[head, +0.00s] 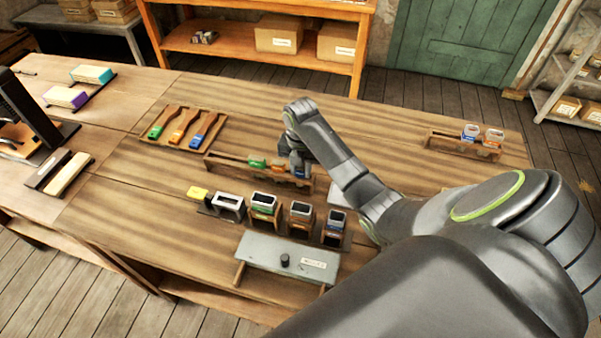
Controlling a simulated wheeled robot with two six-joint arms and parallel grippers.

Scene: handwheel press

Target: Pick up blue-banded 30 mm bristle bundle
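A wooden rack (228,168) near the middle of the bench holds small bundles in a row. A green-banded bundle (257,162) and an orange-banded bundle (277,168) stand in it. A blue patch at its right end, probably the blue-banded bundle (303,175), shows just under my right gripper (300,167). My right gripper points down over that end of the rack. Its fingers are small and largely hidden, so I cannot tell whether they are open or touching the bundle. My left gripper is out of view.
A tray (171,144) with green, orange and blue handles lies behind left. A grey-topped stand (265,252) is nearest. A rack (462,149) with two containers stands at right.

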